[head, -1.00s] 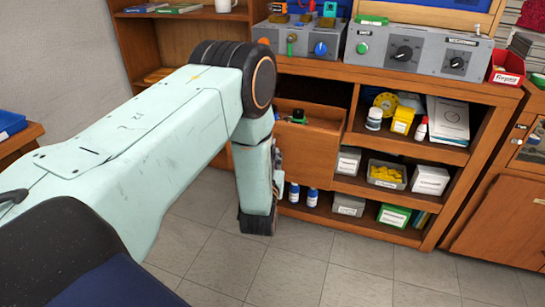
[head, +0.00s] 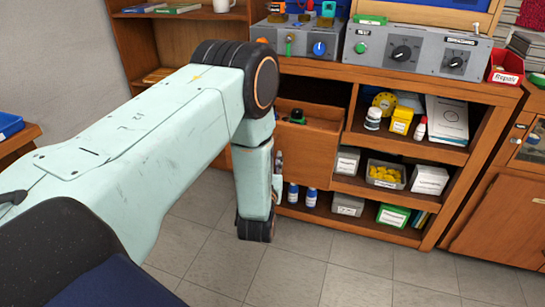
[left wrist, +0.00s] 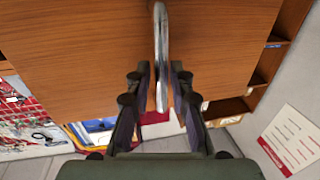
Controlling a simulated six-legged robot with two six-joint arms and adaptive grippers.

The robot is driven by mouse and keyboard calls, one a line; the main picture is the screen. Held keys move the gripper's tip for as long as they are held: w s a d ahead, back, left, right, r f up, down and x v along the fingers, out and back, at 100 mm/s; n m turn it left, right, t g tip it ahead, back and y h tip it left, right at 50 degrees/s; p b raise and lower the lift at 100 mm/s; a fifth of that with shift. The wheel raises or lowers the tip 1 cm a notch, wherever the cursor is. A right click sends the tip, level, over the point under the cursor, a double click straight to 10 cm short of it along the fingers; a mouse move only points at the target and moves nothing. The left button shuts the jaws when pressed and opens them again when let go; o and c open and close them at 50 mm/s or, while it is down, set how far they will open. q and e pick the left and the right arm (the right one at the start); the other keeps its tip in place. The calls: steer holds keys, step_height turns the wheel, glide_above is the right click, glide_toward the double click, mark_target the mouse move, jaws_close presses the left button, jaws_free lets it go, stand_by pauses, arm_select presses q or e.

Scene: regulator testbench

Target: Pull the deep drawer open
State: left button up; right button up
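The deep drawer (head: 305,152) stands partly out of the wooden cabinet, and its open top shows a small green and dark object (head: 297,116) inside. In the left wrist view its plain wooden front (left wrist: 80,40) fills the upper part. A metal bar handle (left wrist: 161,50) stands out from it. My left gripper (left wrist: 162,80) has its two fingers on either side of the handle, with narrow gaps showing. In the head view my left forearm and wrist hide the handle and the drawer's left side. My right gripper is not in view.
Shelves right of the drawer hold a white jar (head: 373,119), a tray of yellow parts (head: 385,173) and boxes. Two blue bottles (head: 311,196) stand below it. Grey control boxes (head: 418,52) sit on top. The tiled floor (head: 300,265) in front is clear.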

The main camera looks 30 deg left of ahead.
arm_select(q)
steer(key=v, duration=1)
steer(key=shift+s, duration=0.35)
steer(key=shift+d, duration=0.15)
steer(key=s+d+f+m+g+h, duration=0.1)
steer(key=s+f+g+h, duration=0.1)
steer(key=s+f+g, duration=0.3)
steer(key=s+d+f+m+g+h, duration=0.1)
steer(key=s+d+f+g+h, duration=0.15)
steer(key=f, duration=0.55)
steer(key=s+d+m+g+h+p, duration=0.1)
steer(key=s+g, duration=0.3)
steer(key=s, duration=0.7)
steer(key=s+d+f+m+g+h+p, duration=0.1)
steer(key=s+g, duration=0.4)
steer(key=s, duration=0.6)
steer(key=d+h, duration=0.1)
steer(key=d, duration=0.1)
steer(key=shift+d+f+m, duration=0.3)
steer(key=shift+d, duration=0.05)
